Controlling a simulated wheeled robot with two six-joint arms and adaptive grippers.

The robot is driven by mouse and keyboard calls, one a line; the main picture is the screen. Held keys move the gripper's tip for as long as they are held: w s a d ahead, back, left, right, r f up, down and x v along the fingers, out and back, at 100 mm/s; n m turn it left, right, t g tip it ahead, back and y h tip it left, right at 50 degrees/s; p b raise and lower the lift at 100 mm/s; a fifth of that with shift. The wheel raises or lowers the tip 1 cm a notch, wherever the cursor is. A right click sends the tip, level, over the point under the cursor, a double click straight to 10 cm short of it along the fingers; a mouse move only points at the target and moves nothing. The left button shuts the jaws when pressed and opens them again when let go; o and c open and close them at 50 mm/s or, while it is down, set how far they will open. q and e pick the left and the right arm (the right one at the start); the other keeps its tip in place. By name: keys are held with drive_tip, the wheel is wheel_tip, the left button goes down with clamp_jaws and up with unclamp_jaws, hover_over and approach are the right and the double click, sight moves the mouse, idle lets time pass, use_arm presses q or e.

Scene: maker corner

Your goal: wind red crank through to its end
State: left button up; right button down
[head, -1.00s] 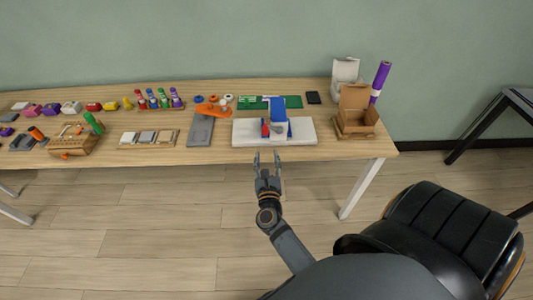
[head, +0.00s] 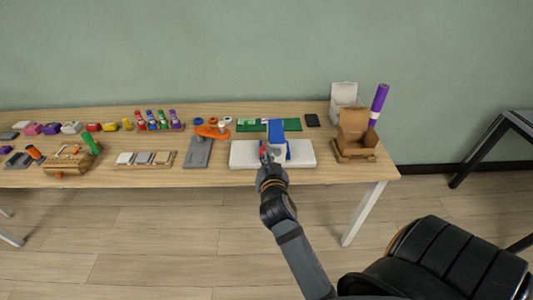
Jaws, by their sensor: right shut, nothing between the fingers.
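The red crank (head: 263,149) shows as a small red patch on the left side of a blue device (head: 277,135). The device stands on a white base plate (head: 302,154) at the front of the table. My right gripper (head: 267,158) is at the front of the device, right by the red crank, and covers part of it. Its fingers are shut with nothing seen between them. I cannot tell whether they touch the crank. My left gripper is not in view.
An open cardboard box (head: 356,130) and a purple tube (head: 378,100) stand to the right. A green board (head: 292,125) lies behind.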

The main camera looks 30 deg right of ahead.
drive_tip(key=p, duration=0.2)
hover_over(266, 148)
drive_tip(key=f+v, duration=0.1)
drive_tip(key=v, duration=0.4)
drive_tip(key=f, duration=0.2)
drive_tip(key=shift+w+a+f, duration=0.1)
drive_tip(key=shift+a+f, duration=0.1)
drive_tip(key=shift+f, duration=0.8)
drive_tip(key=shift+w+a+f, duration=0.1)
drive_tip(key=shift+a+f, duration=0.15)
drive_tip(key=shift+f, duration=0.8)
